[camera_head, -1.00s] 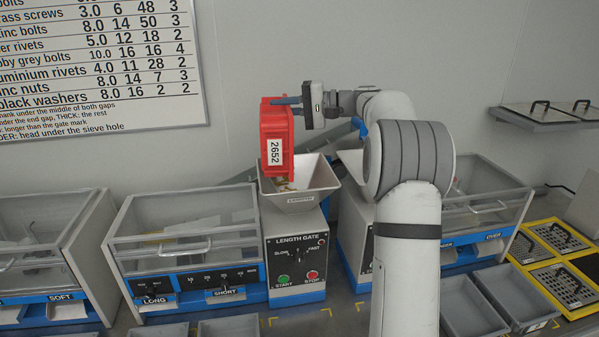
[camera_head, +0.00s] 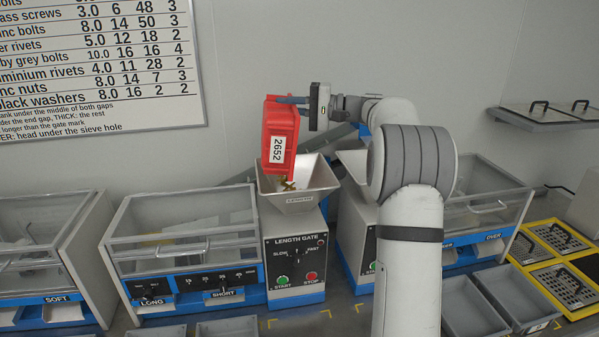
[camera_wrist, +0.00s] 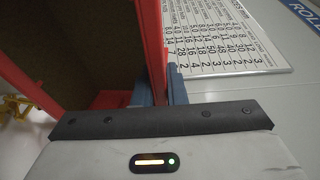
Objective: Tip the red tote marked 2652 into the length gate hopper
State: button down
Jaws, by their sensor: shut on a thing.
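The red tote marked 2652 (camera_head: 281,125) is tipped steeply over the length gate hopper (camera_head: 318,178). Its lower end is at the hopper's mouth, and small brass-coloured parts (camera_head: 289,184) show below it at the hopper. My gripper (camera_head: 290,100) is shut on the tote near its upper end, coming from the right. In the wrist view the fingers (camera_wrist: 160,88) grip the tote's red wall (camera_wrist: 150,45). The tote's dark inside fills the left of that view, and I cannot tell what is left in it.
The length gate's front panel (camera_head: 296,262) has a green START and a red STOP button. A clear-lidded bin unit marked LONG and SHORT (camera_head: 185,250) stands to its left. Another hopper (camera_head: 352,160) is close on the right, partly behind my arm. Grey trays (camera_head: 470,315) lie at front right.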

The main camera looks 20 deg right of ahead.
jog(key=shift+s+d+y+b, duration=0.15)
jog(key=shift+d+y+b, duration=0.3)
jog(key=shift+d, duration=0.3)
dwell(0.9)
